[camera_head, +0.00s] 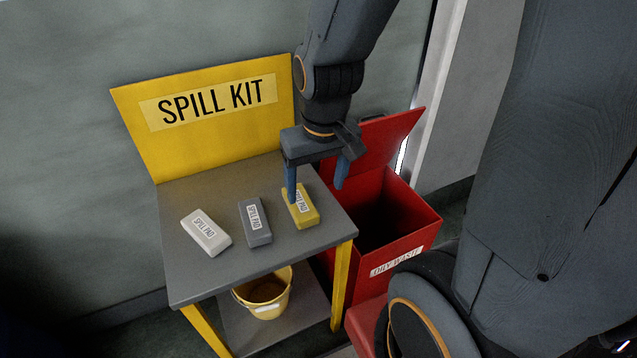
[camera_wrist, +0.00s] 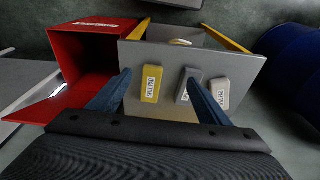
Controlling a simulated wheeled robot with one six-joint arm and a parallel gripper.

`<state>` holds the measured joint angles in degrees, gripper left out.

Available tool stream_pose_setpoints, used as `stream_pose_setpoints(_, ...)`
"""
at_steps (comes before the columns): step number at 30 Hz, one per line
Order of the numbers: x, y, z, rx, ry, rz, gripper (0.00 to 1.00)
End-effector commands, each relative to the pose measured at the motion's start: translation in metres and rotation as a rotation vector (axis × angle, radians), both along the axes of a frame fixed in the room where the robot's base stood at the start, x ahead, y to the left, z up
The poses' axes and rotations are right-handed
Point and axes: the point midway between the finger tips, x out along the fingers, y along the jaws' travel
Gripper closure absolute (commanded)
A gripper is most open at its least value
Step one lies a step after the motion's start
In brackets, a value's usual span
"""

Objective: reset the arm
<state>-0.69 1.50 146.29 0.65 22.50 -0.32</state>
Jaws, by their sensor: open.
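My gripper (camera_head: 317,186) hangs from the arm over the right part of the spill kit table, above the yellow spill pad (camera_head: 301,207). Its two blue fingers are spread apart with nothing between them. In the wrist view my gripper (camera_wrist: 157,98) is also open, and the yellow pad (camera_wrist: 152,84) shows between the fingertips, farther off on the table. A grey spill pad (camera_head: 255,222) and a white spill pad (camera_head: 206,232) lie to the left of the yellow one. In the wrist view the grey pad (camera_wrist: 186,87) is partly hidden by a finger.
The grey table top (camera_head: 200,283) carries a yellow SPILL KIT board (camera_head: 220,105) at its back. A yellow bucket (camera_head: 265,293) stands on the lower shelf. A red OILY WASTE bin (camera_head: 400,255) with its lid open stands just right of the table. A wall is behind.

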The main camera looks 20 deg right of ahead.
Motion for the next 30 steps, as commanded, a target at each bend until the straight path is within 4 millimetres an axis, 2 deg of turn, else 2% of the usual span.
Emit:
stream_pose_setpoints(3, -0.005, -0.006, 0.002, -0.004, 0.006, -0.014, 0.29)
stream_pose_setpoints(16, -0.004, -0.005, 0.0, -0.003, 0.006, -0.012, 0.29)
stream_pose_setpoints(30, -0.004, -0.004, -0.035, -0.004, 0.042, -0.009, 0.29)
